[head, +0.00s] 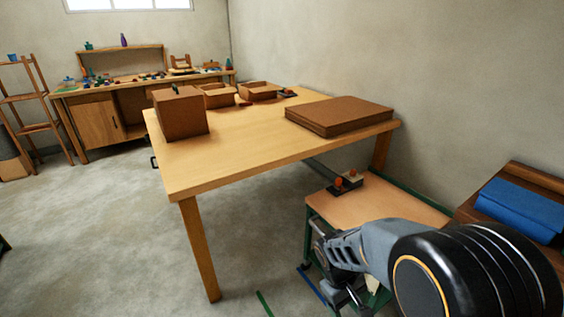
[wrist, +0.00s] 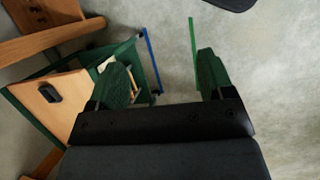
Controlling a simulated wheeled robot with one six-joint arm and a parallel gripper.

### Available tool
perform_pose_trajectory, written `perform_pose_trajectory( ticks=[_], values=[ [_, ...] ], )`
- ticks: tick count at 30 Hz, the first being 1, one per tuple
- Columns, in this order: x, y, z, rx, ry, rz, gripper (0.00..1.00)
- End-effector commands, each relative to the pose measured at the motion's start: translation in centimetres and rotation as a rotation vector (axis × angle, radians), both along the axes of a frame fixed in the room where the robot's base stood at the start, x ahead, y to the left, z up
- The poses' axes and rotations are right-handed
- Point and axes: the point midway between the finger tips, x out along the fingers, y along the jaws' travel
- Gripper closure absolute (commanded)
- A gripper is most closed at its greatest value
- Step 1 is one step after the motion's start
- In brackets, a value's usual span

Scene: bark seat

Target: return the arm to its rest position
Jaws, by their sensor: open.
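In the head view my gripper (head: 345,300) is low, beside the near edge of a small green-framed table (head: 400,204). My arm reaches in from the lower right, folded low in front of that table. The fingertips are partly hidden in the head view.
A large wooden table (head: 250,135) holds a brown box (head: 180,113), small trays and a flat brown slab (head: 338,115). A blue roll (head: 520,208) lies on a wooden seat at right. Green and blue strips lie on the floor.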

Motion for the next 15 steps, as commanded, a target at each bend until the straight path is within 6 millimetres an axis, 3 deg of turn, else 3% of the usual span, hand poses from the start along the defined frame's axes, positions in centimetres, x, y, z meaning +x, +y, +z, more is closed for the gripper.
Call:
perform_pose_trajectory(
  ticks=[1, 6, 9, 15],
  values=[
    [-0.4, 0.4, 4.4, 0.052, -0.086, -0.100, 0.26],
    [-1.6, 1.5, 12.8, 0.214, -0.307, -0.336, 0.26],
    [-2.2, 1.5, 16.9, 0.275, -0.402, -0.390, 0.26],
    [-2.8, 0.7, 23.0, 0.313, -0.551, -0.416, 0.26]
  ],
)
